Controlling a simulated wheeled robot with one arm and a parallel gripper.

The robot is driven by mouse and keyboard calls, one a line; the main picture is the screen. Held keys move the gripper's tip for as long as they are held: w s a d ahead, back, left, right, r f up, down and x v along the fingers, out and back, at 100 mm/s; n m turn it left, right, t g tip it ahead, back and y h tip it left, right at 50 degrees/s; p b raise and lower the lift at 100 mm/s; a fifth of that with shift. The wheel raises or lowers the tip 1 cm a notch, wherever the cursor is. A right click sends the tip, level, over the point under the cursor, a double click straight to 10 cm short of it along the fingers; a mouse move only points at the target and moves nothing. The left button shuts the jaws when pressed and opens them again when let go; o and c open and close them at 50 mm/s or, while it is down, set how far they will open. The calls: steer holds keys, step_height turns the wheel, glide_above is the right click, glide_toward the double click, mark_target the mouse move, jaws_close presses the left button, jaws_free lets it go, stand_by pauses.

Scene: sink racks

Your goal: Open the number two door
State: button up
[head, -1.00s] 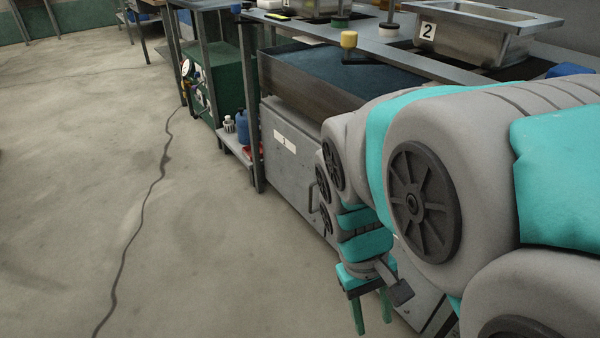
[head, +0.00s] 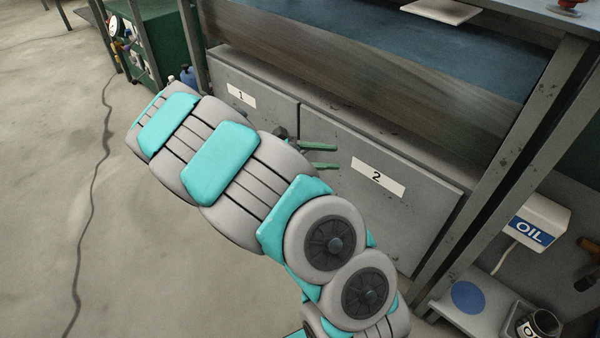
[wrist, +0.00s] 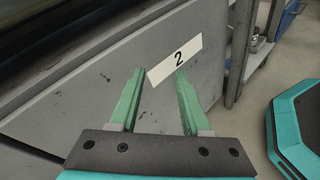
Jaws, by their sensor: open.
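The number two door is a flat grey metal panel (head: 395,222) with a white "2" label (head: 377,177). It looks closed, flush beside door one (head: 262,113). In the wrist view the same panel (wrist: 105,85) fills the middle, with its label (wrist: 174,60) just past the fingertips. My gripper (head: 336,156) has two green fingers, apart and empty, pointing at the door left of the label. The gripper also shows in the wrist view (wrist: 160,72). I cannot tell whether the fingertips touch the panel. No handle of door two shows; my arm covers its lower left part.
A blue-topped bench (head: 400,50) is above the doors. A grey post (head: 515,155) stands to the right, with a white OIL container (head: 535,222) and a low shelf (head: 480,310) beyond. A cable (head: 95,200) crosses the open floor at left.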

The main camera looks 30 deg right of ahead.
steer(key=w+a+f+n+t+h+b, duration=0.1)
steer(key=w+a+f+n+t+h, duration=0.1)
steer(key=w+a+f+n+t, duration=0.45)
steer(key=w+a+f+n+t+h+b, duration=0.1)
steer(key=w+f+n+b, duration=0.15)
steer(key=w+f, duration=0.55)
steer(key=shift+n, duration=0.3)
steer(key=d, duration=0.2)
steer(key=d+f, duration=0.1)
steer(key=d, duration=0.1)
steer(key=s+d, duration=0.1)
steer(key=d, duration=0.2)
steer(key=shift+f, duration=0.4)
steer(key=shift+c, duration=0.2)
jaws_close()
